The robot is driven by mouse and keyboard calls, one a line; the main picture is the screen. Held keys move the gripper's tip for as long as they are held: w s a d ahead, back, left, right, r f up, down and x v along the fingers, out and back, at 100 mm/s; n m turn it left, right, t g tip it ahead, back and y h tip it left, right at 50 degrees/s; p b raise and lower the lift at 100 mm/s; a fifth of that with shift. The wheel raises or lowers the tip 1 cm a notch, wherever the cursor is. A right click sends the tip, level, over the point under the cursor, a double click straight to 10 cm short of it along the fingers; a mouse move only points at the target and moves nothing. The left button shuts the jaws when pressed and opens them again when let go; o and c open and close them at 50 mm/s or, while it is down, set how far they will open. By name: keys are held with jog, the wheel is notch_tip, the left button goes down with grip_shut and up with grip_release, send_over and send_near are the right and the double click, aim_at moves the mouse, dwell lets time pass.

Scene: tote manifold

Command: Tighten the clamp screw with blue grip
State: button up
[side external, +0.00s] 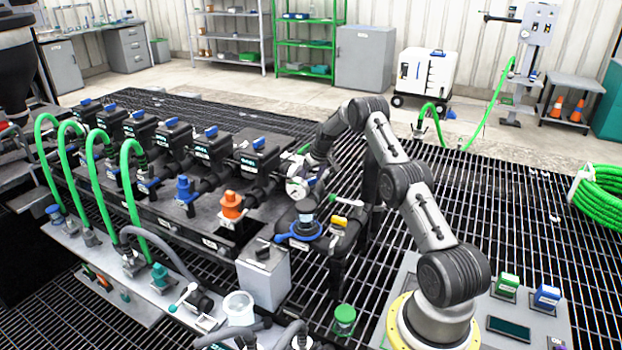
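A blue clamp-like ring (318,236) sits around the base of a dark round fitting (304,222), on a black bracket at the front right end of the manifold. A small blue part sticks out at its left; I cannot tell if this is the screw's grip. My gripper (297,188) is at the end of the arm, behind and above this fitting, next to the last black valve box. It appears apart from the blue ring. Its fingers are too small and cluttered to tell open from shut, or whether they hold anything.
A green-handled lever (346,201) and a yellow part (339,222) are close right of the fitting. Black valve boxes with blue tops (258,146) line the manifold. Blue (185,188) and orange (232,205) couplings stand left. A grey box (264,275) stands in front.

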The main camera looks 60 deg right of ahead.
jog(key=c, duration=0.9)
jog(key=shift+c, duration=0.2)
jog(key=shift+m, duration=0.3)
jog(key=m+h, duration=0.1)
jog(key=m, duration=0.1)
jog(key=m+g, duration=0.1)
jog(key=m, duration=0.2)
jog(key=shift+w+a+g+h, duration=0.15)
jog(key=shift+g+h, duration=0.15)
jog(key=shift+h, duration=0.1)
jog(key=m+g, duration=0.1)
jog(key=m, duration=0.2)
jog(key=m+g, duration=0.1)
jog(key=m, duration=0.2)
jog(key=shift+w+m, duration=0.1)
jog(key=shift+m, duration=0.2)
jog(key=o, duration=1.4)
jog(key=shift+r, duration=0.1)
